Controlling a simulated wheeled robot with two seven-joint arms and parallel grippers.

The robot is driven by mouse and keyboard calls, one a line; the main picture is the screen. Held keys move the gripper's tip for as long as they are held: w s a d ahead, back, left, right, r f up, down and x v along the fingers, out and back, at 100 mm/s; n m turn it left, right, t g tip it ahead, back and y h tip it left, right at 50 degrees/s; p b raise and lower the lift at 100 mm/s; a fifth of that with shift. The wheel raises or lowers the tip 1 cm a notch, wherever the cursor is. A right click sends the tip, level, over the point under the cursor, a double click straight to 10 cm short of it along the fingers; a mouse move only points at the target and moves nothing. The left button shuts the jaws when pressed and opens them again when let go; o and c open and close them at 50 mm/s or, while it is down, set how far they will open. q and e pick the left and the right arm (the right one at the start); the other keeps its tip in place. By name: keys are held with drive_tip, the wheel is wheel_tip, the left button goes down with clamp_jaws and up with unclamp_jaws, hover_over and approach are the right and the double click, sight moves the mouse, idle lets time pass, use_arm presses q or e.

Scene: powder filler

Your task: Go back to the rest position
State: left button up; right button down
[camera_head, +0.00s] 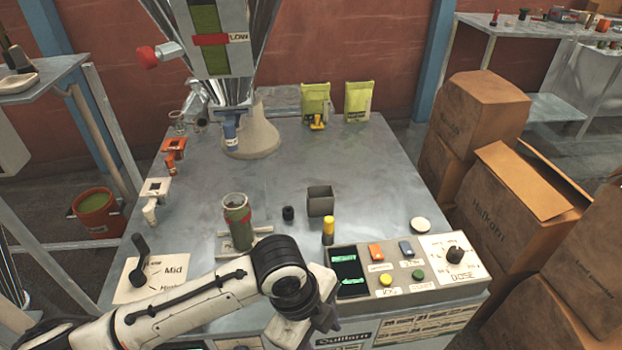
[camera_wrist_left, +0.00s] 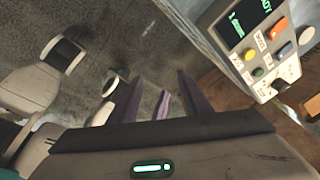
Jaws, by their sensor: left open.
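My left arm (camera_head: 190,305) comes in from the lower left of the head view. It bends at a black joint near the table's front edge, beside the control panel (camera_head: 405,265). The floor shows beyond the fingers. In the head view the gripper hangs at the front edge and its fingertips are hard to make out. The control panel also shows in the left wrist view (camera_wrist_left: 250,50), to the upper right of the fingers. My right gripper is in neither view.
The grey table (camera_head: 300,165) carries a green cylinder (camera_head: 237,222), a small grey box (camera_head: 320,200), a yellow-topped vial (camera_head: 328,230) and a black cap (camera_head: 288,213). A filler hopper (camera_head: 210,40) stands behind. Cardboard boxes (camera_head: 480,110) crowd the right side.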

use_arm(q)
wheel_tip(320, 180, down, 5)
drive_tip(key=d+n+t+h, duration=0.2)
drive_tip(key=n+t+h, duration=0.25)
drive_tip(key=n, duration=0.75)
drive_tip(key=s+a+f+n+t+y, duration=0.1)
drive_tip(key=s+a+f+n, duration=0.2)
drive_tip(key=a, duration=0.4)
drive_tip(key=s+a+f+n+t+y, duration=0.1)
drive_tip(key=s+a+f+n+y, duration=0.1)
drive_tip(key=a, duration=0.5)
drive_tip(key=s+a+f+n+t+y, duration=0.2)
drive_tip(key=s+a+f+n, duration=0.1)
drive_tip(key=a, duration=0.4)
drive_tip(key=f+n, duration=0.1)
drive_tip(key=n, duration=0.1)
drive_tip(key=shift+s+f+n, duration=0.15)
drive_tip(key=shift+s+n, duration=0.15)
